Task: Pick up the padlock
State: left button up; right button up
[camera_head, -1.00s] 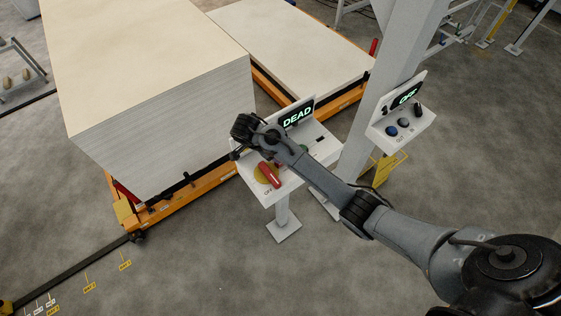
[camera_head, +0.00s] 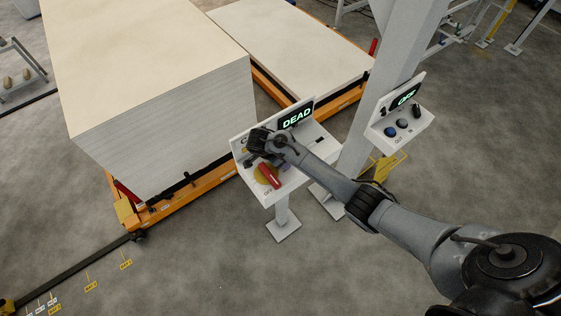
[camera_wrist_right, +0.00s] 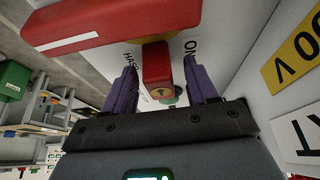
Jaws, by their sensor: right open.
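The padlock (camera_wrist_right: 156,68) shows in the right wrist view as a small red block with a brass-coloured end and a keyhole facing me. It stands between the two purple fingers of my right gripper (camera_wrist_right: 161,74), which is open, with a gap on each side. In the head view my right gripper (camera_head: 256,148) is over the white control box (camera_head: 289,188) on a post. I cannot make out the padlock there; the gripper seems to hide it. A red switch handle (camera_head: 270,176) on a yellow disc is beside the gripper. My left gripper is not in view.
A "DEAD" display (camera_head: 297,117) rises behind the box. A second box with knobs (camera_head: 403,130) is mounted on the grey column (camera_head: 372,110). Tall stacked boards (camera_head: 165,115) stand close at left. The red handle (camera_wrist_right: 115,25) lies across the wrist view's top.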

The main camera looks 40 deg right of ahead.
grip_shut()
jog(key=shift+r, duration=0.15)
